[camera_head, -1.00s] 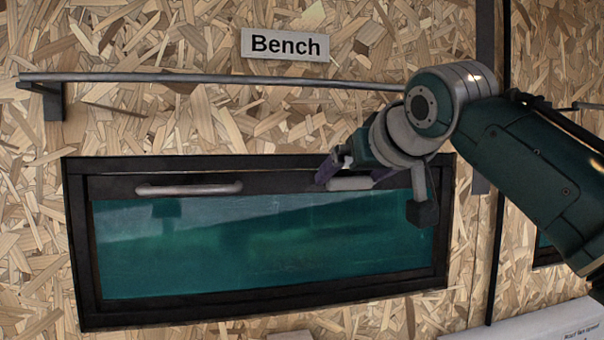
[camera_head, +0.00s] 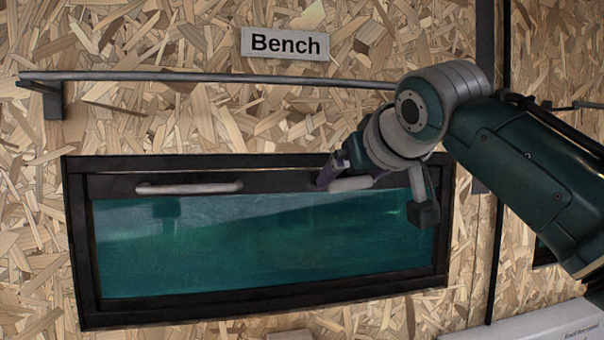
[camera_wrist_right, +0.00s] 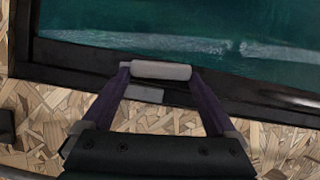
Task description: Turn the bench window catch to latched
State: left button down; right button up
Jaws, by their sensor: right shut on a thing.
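The bench window (camera_head: 265,245) has a black frame and teal glass, under a sign (camera_head: 285,45) reading "Bench". Its catch (camera_head: 350,184) is a short light grey bar lying along the top rail, right of centre. The catch also shows in the right wrist view (camera_wrist_right: 160,70), running across between the fingertips. My right gripper (camera_head: 347,179) is shut on the catch, with one purple finger at each end of it in the wrist view (camera_wrist_right: 159,73). The far finger is partly hidden by my wrist in the head view. My left gripper is not in view.
A longer grey handle (camera_head: 189,188) is fixed on the rail to the left. A thin metal rail (camera_head: 210,78) on a dark bracket (camera_head: 50,100) runs above the window. A white surface (camera_head: 540,325) stands at lower right. The space before the glass is clear.

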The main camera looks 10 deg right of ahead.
jog(key=n+h, duration=0.1)
jog(key=f+n+h+b, duration=0.1)
jog(key=shift+a+f+n, duration=0.15)
jog(key=shift+a+n, duration=0.05)
jog(key=shift+n, duration=0.2)
jog(key=n+b, duration=0.1)
jog(key=f+n+h+b, duration=0.1)
jog(key=shift+n+t, duration=0.3)
jog(key=shift+t, duration=0.1)
jog(key=n+h+b, duration=0.1)
jog(key=f+n+t+h+b, duration=0.1)
jog(key=n+b, duration=0.1)
jog(key=shift+d+f, duration=0.1)
jog(key=shift+d, duration=0.2)
jog(key=n, duration=0.1)
jog(key=n+b, duration=0.1)
jog(key=n+t+b, duration=0.1)
jog(key=shift+d+f+h, duration=0.2)
jog(key=shift+d+h, duration=0.05)
jog(key=shift+h, duration=0.15)
jog(key=shift+d+n+t+b, duration=0.15)
jog(key=shift+n+t+b, duration=0.15)
jog(key=shift+n+b, duration=0.3)
jog(key=o, duration=1)
